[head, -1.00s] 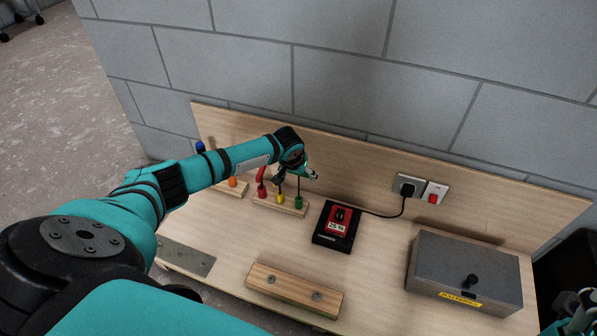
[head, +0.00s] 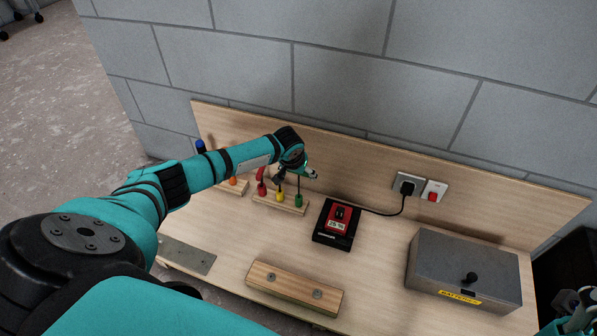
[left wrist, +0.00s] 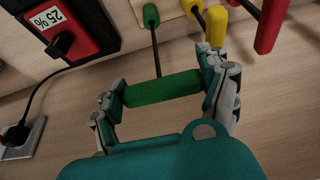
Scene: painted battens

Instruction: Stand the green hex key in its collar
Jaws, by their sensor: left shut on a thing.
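The green hex key has a green bar handle (left wrist: 163,89) and a dark straight shaft (left wrist: 155,52). My left gripper (head: 308,174) is shut across the handle, with a finger at each end in the left wrist view (left wrist: 165,92). The shaft runs from the handle to the green collar (left wrist: 151,15). In the head view the green collar (head: 298,201) stands at the right end of a wooden block, and the shaft is above it, roughly upright. Shaft and collar meet in both views; I cannot tell how deep the tip sits. My right gripper (head: 578,308) shows only partly at the lower right edge.
Yellow (head: 280,197) and red (head: 262,188) collars stand left of the green one on the block (head: 275,206), close to my left fingers. A black charger (head: 325,238) with a red battery is to the right. A grey box (head: 465,270) and wooden batten (head: 294,289) lie nearer.

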